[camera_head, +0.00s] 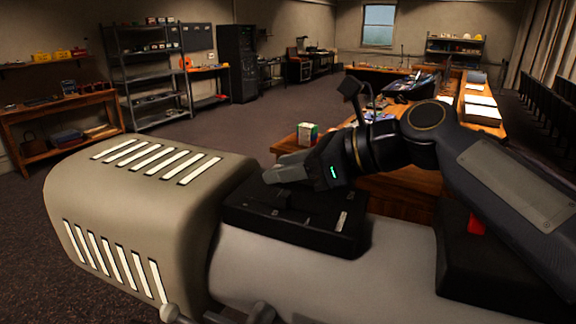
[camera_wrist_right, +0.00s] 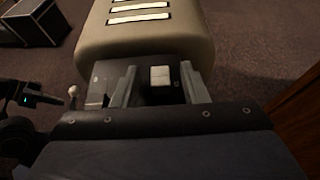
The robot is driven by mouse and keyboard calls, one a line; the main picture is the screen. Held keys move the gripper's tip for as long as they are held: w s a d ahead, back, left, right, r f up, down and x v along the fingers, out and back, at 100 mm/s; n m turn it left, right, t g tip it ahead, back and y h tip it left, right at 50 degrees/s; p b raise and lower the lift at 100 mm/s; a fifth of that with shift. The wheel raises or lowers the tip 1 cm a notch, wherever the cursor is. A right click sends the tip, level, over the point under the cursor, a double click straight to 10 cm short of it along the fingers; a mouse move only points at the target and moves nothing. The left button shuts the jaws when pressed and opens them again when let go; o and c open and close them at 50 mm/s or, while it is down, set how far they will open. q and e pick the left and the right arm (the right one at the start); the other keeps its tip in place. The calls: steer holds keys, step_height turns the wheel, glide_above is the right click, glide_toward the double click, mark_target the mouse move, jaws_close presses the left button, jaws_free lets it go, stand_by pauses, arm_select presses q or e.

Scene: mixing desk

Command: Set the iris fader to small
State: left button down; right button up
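A large spotlight has a beige vented housing (camera_head: 140,215) and a grey barrel (camera_head: 300,275). A black control box (camera_head: 300,215) sits on top of the barrel, against the housing. My right gripper (camera_head: 285,172) is over the housing end of this box. In the right wrist view its fingers (camera_wrist_right: 160,88) are open, with a pale square cap (camera_wrist_right: 160,76) between them and a gap on both sides. The cap looks like the iris fader's knob; its setting cannot be read. My left gripper (camera_wrist_right: 55,101) shows at the left edge of the wrist view, small and dark.
A wooden desk (camera_head: 400,195) stands behind the spotlight. A small carton (camera_head: 307,133) stands on it. Open carpet lies left of the housing.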

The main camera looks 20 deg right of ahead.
steer(key=b+v, duration=0.1)
steer(key=v, duration=0.6)
steer(key=shift+s+d+r, duration=0.25)
steer(key=shift+f, duration=0.1)
